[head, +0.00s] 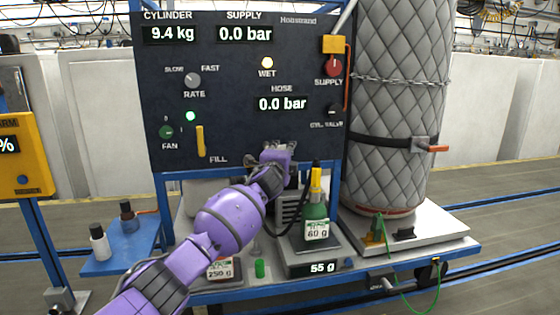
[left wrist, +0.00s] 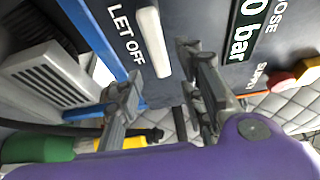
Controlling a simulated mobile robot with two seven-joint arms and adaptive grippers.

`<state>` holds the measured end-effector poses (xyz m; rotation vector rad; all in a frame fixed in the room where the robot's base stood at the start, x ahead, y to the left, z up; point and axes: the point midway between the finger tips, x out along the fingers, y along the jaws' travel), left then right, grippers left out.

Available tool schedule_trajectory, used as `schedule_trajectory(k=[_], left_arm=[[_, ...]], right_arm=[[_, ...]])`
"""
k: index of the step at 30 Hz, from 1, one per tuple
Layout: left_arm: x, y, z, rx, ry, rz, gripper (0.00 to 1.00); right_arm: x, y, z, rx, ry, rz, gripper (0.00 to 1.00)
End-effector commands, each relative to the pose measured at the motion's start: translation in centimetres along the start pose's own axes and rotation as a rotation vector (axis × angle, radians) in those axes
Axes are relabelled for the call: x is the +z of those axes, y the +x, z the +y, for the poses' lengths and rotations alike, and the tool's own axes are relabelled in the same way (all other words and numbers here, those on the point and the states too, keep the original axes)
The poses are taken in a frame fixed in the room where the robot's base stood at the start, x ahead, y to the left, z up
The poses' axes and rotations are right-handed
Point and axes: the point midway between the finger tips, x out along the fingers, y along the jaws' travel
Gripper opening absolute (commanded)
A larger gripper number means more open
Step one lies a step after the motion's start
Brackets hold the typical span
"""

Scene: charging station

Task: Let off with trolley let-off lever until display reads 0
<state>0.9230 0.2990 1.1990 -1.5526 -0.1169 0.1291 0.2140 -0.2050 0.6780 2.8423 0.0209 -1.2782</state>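The dark panel (head: 240,50) stands at the centre of the head view. Its hose display (head: 283,104) reads 0.0 bar, its supply display (head: 246,34) 0.0 bar and its cylinder display (head: 172,34) 9.4 kg. My left gripper (head: 278,153) is at the panel's lower edge and hides the let-off lever there. In the left wrist view the white let-off lever (left wrist: 152,42) shows beside the words LET OFF, just beyond the fingertips. The left gripper (left wrist: 160,70) is open with its fingers apart and nothing between them. Contact with the lever cannot be told. My right gripper is not in view.
A yellow fill lever (head: 200,141) is left of the gripper. Below, a green bottle (head: 316,221) stands on a scale (head: 318,268) reading 55 g. A quilted cylinder (head: 395,90) stands at the right. A small shelf (head: 120,250) with two bottles is at the left.

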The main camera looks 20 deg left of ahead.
Motion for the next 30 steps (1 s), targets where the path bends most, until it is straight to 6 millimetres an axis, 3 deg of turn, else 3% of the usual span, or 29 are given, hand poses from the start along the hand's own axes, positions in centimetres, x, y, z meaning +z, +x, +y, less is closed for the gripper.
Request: schedule_trajectory(k=[6, 12, 30], left_arm=[[0.0, -3.4, 0.1, 0.000, 0.002, 0.001, 0.36], [0.0, -5.5, 0.1, 0.000, 0.000, 0.000, 0.36], [0.0, -6.1, 0.0, 0.000, -0.003, 0.000, 0.36]], right_arm=[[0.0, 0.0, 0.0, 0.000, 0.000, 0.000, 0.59], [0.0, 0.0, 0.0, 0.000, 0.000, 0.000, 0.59], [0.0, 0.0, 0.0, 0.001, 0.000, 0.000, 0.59]])
